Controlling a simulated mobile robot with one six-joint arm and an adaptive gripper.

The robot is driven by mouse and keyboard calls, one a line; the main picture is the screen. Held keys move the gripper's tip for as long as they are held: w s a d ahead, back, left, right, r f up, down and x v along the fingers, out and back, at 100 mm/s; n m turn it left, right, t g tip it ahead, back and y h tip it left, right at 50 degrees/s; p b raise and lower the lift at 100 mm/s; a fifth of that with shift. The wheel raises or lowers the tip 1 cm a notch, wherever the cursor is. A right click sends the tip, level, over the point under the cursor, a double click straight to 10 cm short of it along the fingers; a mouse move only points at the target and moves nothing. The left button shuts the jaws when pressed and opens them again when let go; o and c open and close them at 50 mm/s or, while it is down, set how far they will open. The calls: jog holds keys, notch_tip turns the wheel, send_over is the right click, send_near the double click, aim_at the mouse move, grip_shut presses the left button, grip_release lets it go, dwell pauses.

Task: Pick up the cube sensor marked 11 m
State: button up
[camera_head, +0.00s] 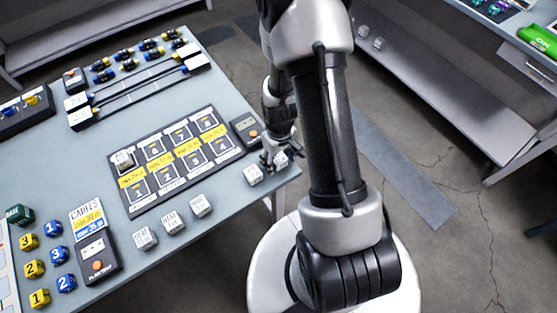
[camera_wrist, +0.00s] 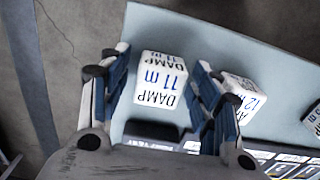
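The white cube marked "DAMP 11 m" (camera_wrist: 161,82) sits on the table between the fingers of my gripper (camera_wrist: 160,65) in the wrist view. The fingers are open, one on each side of the cube, with gaps showing. A second white cube marked 12 (camera_wrist: 243,97) stands just outside the right finger. In the head view my gripper (camera_head: 273,157) is low over the table's near right corner. The 11 m cube (camera_head: 281,158) is partly hidden by it there, and the 12 cube (camera_head: 253,175) stands to its left.
A numbered board (camera_head: 128,193) and a black tester (camera_head: 245,128) lie close to the gripper. Several white cubes marked HEAT (camera_head: 173,222) stand along the near side. The table edge (camera_head: 235,228) is close to the cubes. Blue and yellow sensors sit farther left.

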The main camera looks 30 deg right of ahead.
jog(key=c, duration=1)
jog(key=shift+o, duration=0.2)
